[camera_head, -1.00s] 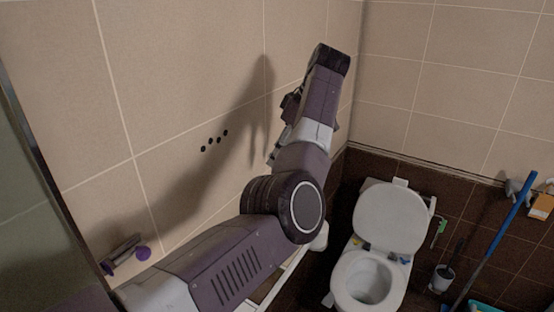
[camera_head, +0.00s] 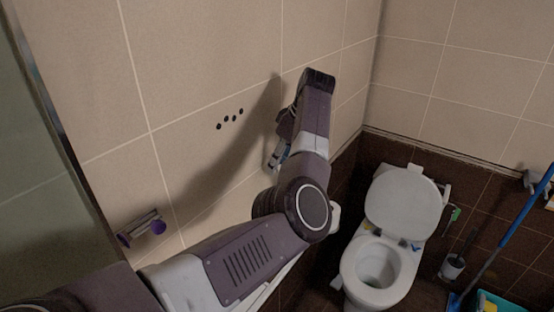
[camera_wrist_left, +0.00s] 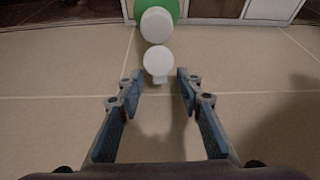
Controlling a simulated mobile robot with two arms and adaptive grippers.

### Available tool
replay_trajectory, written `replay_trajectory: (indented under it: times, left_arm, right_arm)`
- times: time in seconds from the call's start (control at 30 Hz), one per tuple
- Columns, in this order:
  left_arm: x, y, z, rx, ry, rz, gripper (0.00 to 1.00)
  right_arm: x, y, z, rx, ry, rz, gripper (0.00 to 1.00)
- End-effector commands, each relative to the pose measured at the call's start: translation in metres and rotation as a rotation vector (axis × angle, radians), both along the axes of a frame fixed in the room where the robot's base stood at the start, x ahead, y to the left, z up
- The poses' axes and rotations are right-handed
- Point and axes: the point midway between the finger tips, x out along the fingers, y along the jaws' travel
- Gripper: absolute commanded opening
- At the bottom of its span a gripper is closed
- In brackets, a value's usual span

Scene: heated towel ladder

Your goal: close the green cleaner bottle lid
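The green cleaner bottle (camera_wrist_left: 171,5) shows only as a green edge at the top of the left wrist view. Against it are two white round parts: the upper one (camera_wrist_left: 157,25) overlaps the green, and the lower one, which looks like the lid (camera_wrist_left: 158,62), has a small tab. Whether they are hinged together I cannot tell. My left gripper (camera_wrist_left: 159,82) is open and empty, its blue fingertips either side of and just short of the lower white part. In the head view the left gripper (camera_head: 276,158) is partly hidden by its wrist, beside the tiled wall. My right gripper is not in view.
The toilet (camera_head: 402,202) stands to the right with its lid up. A wall holder with purple ends (camera_head: 142,226) is at the lower left. A blue-handled mop (camera_head: 517,219) and a toilet brush (camera_head: 452,267) are at the right. The tiled wall (camera_head: 210,60) is close on the left.

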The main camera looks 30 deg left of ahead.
Motion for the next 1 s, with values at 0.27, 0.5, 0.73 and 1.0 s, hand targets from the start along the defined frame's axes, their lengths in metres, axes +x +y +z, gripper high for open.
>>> replay_trajectory:
  times: [0.27, 0.5, 0.73, 1.0]
  left_arm:
    - [0.0001, 0.0044, -0.0104, 0.0, -0.001, 0.001, 0.33]
    - [0.0001, 0.0043, -0.0102, 0.0, -0.001, 0.001, 0.21]
    - [0.0001, 0.0043, -0.0101, 0.0, -0.001, 0.001, 0.0]
    - [0.0001, 0.0041, -0.0103, 0.0, 0.0, 0.001, 0.0]
  right_arm:
    - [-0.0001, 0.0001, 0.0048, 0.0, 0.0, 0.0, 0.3]
    - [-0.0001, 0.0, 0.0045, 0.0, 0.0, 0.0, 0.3]
    - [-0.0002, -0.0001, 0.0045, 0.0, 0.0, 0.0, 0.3]
    - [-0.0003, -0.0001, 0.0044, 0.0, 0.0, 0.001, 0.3]
